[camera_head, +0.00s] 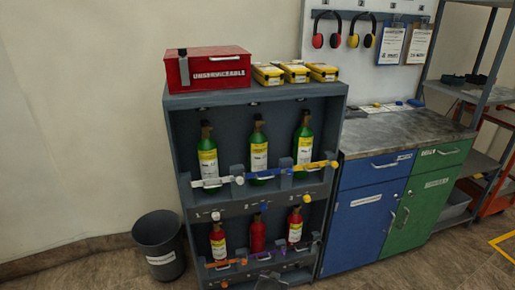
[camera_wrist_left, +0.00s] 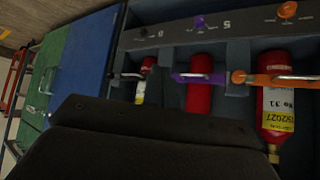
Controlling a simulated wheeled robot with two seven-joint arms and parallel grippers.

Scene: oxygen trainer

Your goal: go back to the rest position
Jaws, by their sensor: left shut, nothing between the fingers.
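My left gripper (camera_wrist_left: 155,115) shows as a dark shape across the bottom of the left wrist view, shut and empty. It is in front of the lower row of the rack, and I cannot tell its exact distance. Red cylinders (camera_head: 257,233) stand in that lower row behind orange, purple and dark latches; the red cylinder behind the orange latch also shows in the left wrist view (camera_wrist_left: 276,108). Green cylinders (camera_head: 259,152) stand upright in the upper row behind white, blue and yellow latches. My right gripper is not in view.
The grey rack (camera_head: 255,101) carries a red box (camera_head: 208,70) and several yellow cases (camera_head: 296,72) on top. A dark bin (camera_head: 159,246) stands left of it. A blue and green cabinet (camera_head: 365,222) stands right of it. Floor at the lower right is clear.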

